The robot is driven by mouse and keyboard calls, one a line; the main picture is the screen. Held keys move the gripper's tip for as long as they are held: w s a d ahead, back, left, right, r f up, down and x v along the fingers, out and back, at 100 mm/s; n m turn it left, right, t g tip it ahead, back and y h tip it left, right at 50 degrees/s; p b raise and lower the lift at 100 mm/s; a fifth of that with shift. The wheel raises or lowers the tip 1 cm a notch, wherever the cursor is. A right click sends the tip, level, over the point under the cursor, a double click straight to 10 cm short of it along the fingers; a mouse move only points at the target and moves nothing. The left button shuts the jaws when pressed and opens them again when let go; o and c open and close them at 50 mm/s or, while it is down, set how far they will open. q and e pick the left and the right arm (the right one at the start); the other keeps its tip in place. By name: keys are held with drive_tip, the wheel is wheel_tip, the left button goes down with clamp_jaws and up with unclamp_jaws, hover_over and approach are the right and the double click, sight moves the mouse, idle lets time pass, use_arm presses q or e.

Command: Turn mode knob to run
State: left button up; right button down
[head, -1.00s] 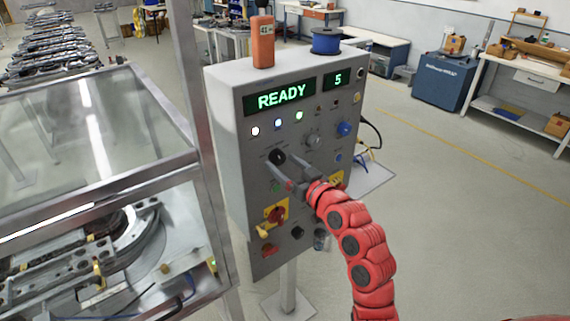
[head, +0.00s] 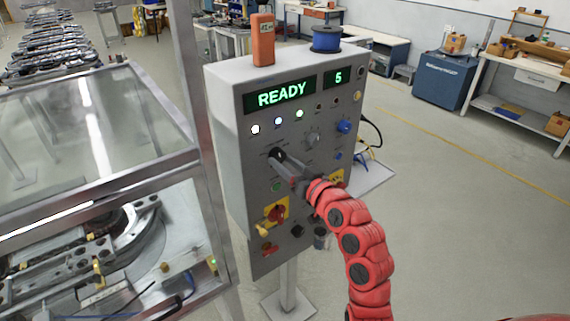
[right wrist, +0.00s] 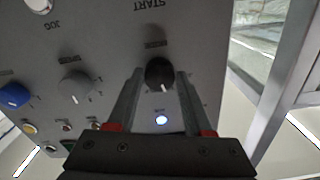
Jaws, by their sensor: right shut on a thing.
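The control panel (head: 240,190) is a grey box on a post. Its displays read READY and 5. A black knob (head: 277,154) sits on the left of its face, below the white lamp; I take it as the mode knob, but its label is not readable. My right gripper (head: 284,160) is shut on this knob. In the right wrist view the black knob (right wrist: 160,73) shows between the two fingertips of the right gripper (right wrist: 158,76), with a white pointer mark toward the bottom of the picture. My left gripper is not in view.
A grey knob (head: 312,138) and a blue knob (head: 344,127) sit right of the black knob. A red-and-yellow switch (head: 276,213) is below. An orange block (head: 263,40) and a blue spool (head: 326,40) stand on top. A glazed enclosure (head: 90,130) stands close on the left.

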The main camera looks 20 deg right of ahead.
drive_tip(key=m, duration=0.8)
drive_tip(key=shift+a+r, duration=0.1)
drive_tip(key=m+p, duration=0.1)
drive_tip(key=m, duration=0.4)
drive_tip(key=shift+r, duration=0.15)
drive_tip(key=shift+m+p, duration=0.7)
drive_tip(key=shift+m, duration=1)
drive_tip(key=shift+c, duration=1.5)
unclamp_jaws()
drive_tip(key=shift+s, duration=0.1)
